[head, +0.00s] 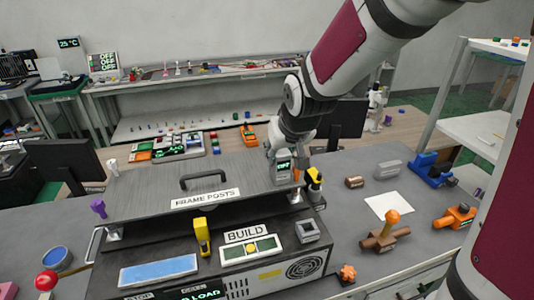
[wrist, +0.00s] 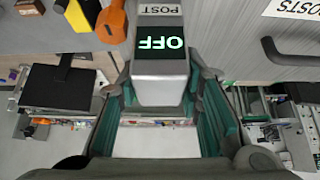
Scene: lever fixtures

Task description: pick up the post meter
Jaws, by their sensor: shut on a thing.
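The post meter (head: 283,168) is a small grey box with a dark display, at the right end of the dark lidded bench unit. In the wrist view the post meter (wrist: 160,62) shows green "OFF" upside down and a "POST" label. My gripper (head: 281,155) reaches down onto it from above. In the wrist view my gripper (wrist: 162,88) has its teal-padded fingers on both sides of the meter, shut on it. I cannot tell whether the meter's base is clear of the surface.
The lid has a black handle (head: 204,180) and a "FRAME POSTS" label (head: 206,198). A yellow-and-black lever (head: 314,182) stands close right of the meter. An orange-knobbed fixture (head: 386,234) and a white sheet (head: 388,206) lie farther right. A monitor (head: 343,118) stands behind.

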